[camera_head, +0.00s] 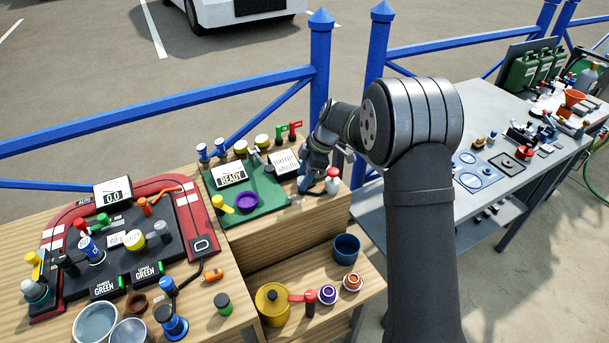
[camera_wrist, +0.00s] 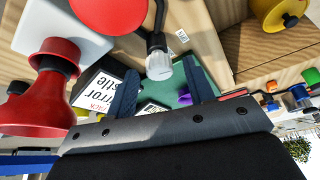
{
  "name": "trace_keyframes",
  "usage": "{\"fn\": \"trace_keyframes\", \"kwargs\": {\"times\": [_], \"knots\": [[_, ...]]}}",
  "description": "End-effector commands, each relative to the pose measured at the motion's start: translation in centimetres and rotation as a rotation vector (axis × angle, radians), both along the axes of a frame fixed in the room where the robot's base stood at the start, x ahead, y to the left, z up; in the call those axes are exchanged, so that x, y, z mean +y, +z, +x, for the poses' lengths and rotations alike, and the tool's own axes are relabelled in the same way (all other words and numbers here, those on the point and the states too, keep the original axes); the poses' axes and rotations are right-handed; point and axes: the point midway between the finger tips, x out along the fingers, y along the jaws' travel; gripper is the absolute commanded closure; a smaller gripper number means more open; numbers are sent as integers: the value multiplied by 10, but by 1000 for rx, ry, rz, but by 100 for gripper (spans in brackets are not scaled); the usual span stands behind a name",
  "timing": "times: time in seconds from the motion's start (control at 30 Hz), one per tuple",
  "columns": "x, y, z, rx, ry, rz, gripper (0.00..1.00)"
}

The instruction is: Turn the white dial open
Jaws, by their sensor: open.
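A small white ribbed dial (camera_wrist: 159,66) sits at the end of a bent black stem in the wrist view. My gripper (camera_wrist: 161,92) is open, with one dark blue finger on each side of the dial in the picture. Whether either finger touches the dial cannot be told. In the head view my gripper (camera_head: 308,183) is low over the right end of the raised wooden bench, by the red-and-white bottles (camera_head: 332,181). My arm and gripper hide part of that spot, and I cannot make out the dial clearly there.
A green board (camera_head: 265,201) with a purple ring (camera_head: 247,202) and a READY sign (camera_head: 230,177) lies left of my gripper. A blue cup (camera_head: 346,247) stands on the lower shelf. Blue railings run behind.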

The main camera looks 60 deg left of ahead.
Motion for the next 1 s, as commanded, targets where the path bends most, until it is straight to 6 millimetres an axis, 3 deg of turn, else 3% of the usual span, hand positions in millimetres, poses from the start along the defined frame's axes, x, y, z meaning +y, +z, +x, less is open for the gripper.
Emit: {"fn": "trace_keyframes", "kwargs": {"times": [0.17,0.7,1.0], "knots": [[-2,21,8,-1,-2,3,51],[-20,136,53,-2,-2,4,51],[-24,159,61,0,0,1,51]]}}
